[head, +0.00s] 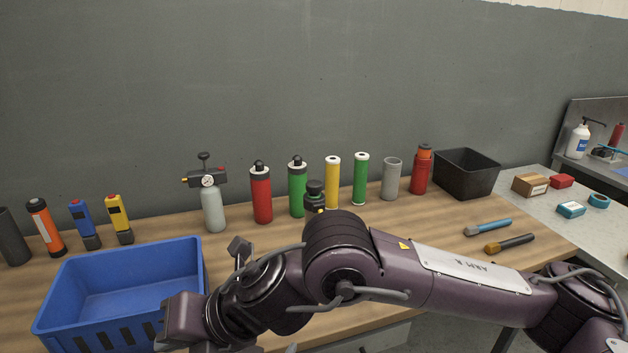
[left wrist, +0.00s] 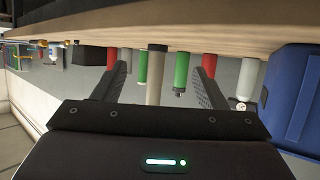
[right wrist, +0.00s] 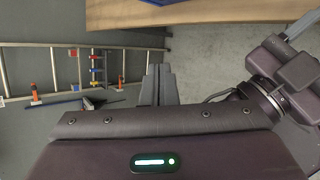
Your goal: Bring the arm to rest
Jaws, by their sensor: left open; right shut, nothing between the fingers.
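My right arm crosses the front of the head view, and its end is low at the left, before the blue bin; the fingertips are not clear there. In the right wrist view my right gripper (right wrist: 158,70) is shut and empty, with floor beyond it. In the left wrist view my left gripper (left wrist: 165,68) is open, fingers apart. A tan cylinder (left wrist: 155,75) shows in line with the gap between them; I cannot tell how close it is. In the head view I cannot make out the left gripper with certainty.
The blue bin (head: 125,258) stands at the front left of the wooden table (head: 400,215). A gauge bottle (head: 213,208), a red cylinder (head: 261,196), a green one (head: 297,190) and several others stand behind. A black bin (head: 467,174) is at the back right.

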